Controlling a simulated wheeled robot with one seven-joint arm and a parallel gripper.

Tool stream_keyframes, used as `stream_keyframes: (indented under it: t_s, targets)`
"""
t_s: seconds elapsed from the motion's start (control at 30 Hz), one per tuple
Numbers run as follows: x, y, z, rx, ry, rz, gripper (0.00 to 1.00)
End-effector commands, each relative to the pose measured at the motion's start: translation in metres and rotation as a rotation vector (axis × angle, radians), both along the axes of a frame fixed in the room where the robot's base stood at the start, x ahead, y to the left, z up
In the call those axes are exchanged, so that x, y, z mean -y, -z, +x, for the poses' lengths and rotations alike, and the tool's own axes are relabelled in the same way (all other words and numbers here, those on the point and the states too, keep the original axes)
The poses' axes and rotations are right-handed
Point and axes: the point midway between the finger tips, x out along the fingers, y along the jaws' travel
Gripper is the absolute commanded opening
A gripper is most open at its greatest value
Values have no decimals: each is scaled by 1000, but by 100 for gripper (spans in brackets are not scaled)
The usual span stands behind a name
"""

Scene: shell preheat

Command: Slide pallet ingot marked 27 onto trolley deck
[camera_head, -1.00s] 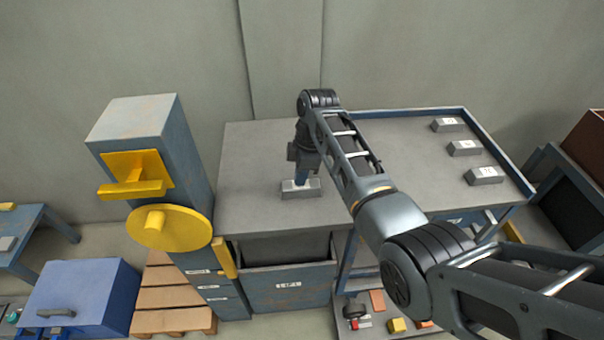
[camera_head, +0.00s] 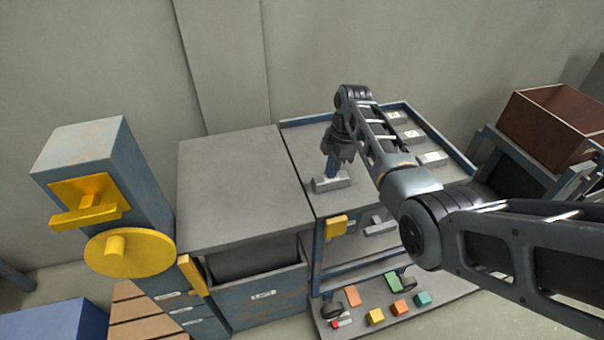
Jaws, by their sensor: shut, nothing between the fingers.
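A grey ingot (camera_head: 331,183) lies flat on the trolley deck (camera_head: 302,146), just right of the seam with the lift's grey top (camera_head: 225,185). Its pale label is too small to read, so I cannot confirm 27. My gripper (camera_head: 332,173) points down at the ingot's upper side. It is shut with nothing between the fingers and appears to touch the ingot or stand just behind it. My arm hides part of the deck's middle and front right.
A blue rim (camera_head: 441,146) edges the deck there. A yellow-wheeled machine (camera_head: 128,252) stands left. Coloured blocks (camera_head: 375,316) lie on the lower shelf.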

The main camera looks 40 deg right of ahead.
Motion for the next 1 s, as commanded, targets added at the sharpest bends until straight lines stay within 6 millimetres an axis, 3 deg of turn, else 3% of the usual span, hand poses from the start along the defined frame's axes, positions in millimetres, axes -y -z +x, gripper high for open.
stream_keyframes:
  t_s: [0.1,0.3,0.67,1.0]
  targets:
    - [32,9,-16,-13,8,2,0]
    - [57,9,-24,-13,4,3,0]
    - [58,8,-25,-13,3,3,0]
    - [56,-9,-22,-10,1,2,0]
